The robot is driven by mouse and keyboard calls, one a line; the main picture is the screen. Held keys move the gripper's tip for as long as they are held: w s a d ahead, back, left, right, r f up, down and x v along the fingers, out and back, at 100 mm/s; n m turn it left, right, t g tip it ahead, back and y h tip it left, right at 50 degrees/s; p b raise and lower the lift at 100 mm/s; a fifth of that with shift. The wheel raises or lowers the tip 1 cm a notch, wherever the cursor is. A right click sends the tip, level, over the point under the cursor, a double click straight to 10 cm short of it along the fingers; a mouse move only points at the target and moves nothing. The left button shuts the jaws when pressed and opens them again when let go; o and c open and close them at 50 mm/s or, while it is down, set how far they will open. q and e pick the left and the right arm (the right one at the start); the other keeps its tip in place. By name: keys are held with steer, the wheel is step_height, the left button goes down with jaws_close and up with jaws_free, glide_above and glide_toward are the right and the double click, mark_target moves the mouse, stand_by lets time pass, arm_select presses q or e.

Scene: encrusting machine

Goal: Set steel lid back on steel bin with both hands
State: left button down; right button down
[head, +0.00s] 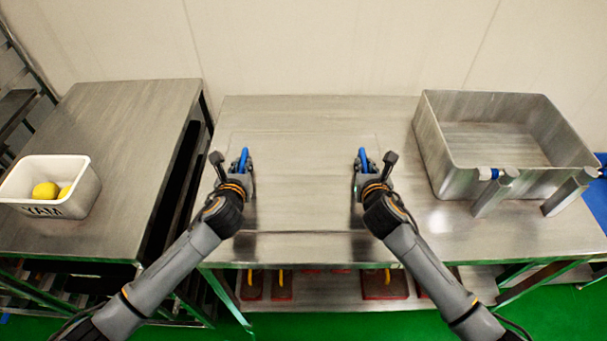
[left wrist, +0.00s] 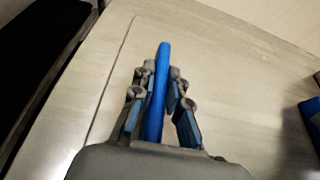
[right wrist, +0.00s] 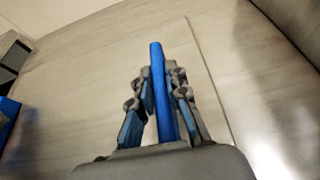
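The steel lid (head: 305,190) is a flat, brushed sheet over the middle of the steel table, with a blue handle at each side. My left gripper (head: 244,160) has its fingers around the left blue handle (left wrist: 162,90), and they appear closed on it. My right gripper (head: 364,160) has its fingers around the right blue handle (right wrist: 158,80), in the same way. The steel bin (head: 435,155) stands open and empty at the right of the table. Any gap between lid and tabletop is hard to see.
A side table (head: 120,120) at left bears a white tub (head: 75,205) with yellow fruit. Red boards (head: 385,284) lie on the lower shelf. A wall stands behind the tables.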

arm_select(q)
steer(key=shift+r, duration=0.2)
arm_select(e)
steer(key=shift+r, duration=0.15)
